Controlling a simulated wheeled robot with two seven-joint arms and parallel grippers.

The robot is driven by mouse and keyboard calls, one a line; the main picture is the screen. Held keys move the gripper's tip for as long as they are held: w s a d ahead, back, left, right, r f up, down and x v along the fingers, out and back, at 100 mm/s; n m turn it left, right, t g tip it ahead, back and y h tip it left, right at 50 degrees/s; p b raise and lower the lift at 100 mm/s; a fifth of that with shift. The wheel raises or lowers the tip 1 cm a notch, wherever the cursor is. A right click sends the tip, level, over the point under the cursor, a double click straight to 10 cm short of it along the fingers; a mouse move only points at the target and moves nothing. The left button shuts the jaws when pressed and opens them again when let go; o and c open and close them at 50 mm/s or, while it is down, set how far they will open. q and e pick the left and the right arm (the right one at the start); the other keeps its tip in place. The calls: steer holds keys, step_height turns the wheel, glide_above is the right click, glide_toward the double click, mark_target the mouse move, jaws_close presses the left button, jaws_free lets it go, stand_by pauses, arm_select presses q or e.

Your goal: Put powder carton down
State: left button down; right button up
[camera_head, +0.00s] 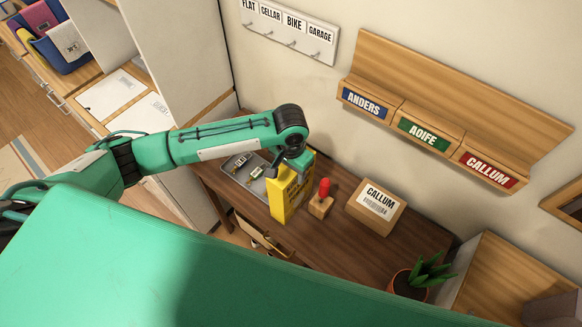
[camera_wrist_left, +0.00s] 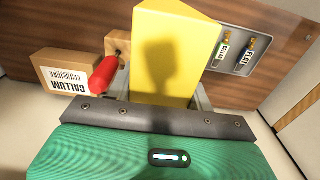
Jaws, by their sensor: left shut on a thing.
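The yellow powder carton (camera_head: 283,197) is upright at the wooden table, beside the grey tray; I cannot tell whether its base touches the tabletop. It also shows in the left wrist view (camera_wrist_left: 172,55). My left gripper (camera_head: 289,170) is shut on the carton near its top. In the left wrist view the carton's yellow face fills the space between the fingers. My right gripper is not in view.
A grey tray (camera_head: 232,174) with tagged keys lies left of the carton. A red-handled stamp (camera_head: 322,193) on a wooden block stands close on its right. A box labelled CALLUM (camera_head: 364,216) and a potted plant (camera_head: 421,275) are further right. Table (camera_head: 330,252) in front is clear.

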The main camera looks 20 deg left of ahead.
arm_select(q)
steer(key=c, duration=0.6)
jaws_free()
step_height(320, 180, up, 11)
steer(key=b, duration=0.4)
steer(key=shift+s, duration=0.1)
steer(key=shift+r, duration=0.6)
steer(key=shift+s+f, duration=0.1)
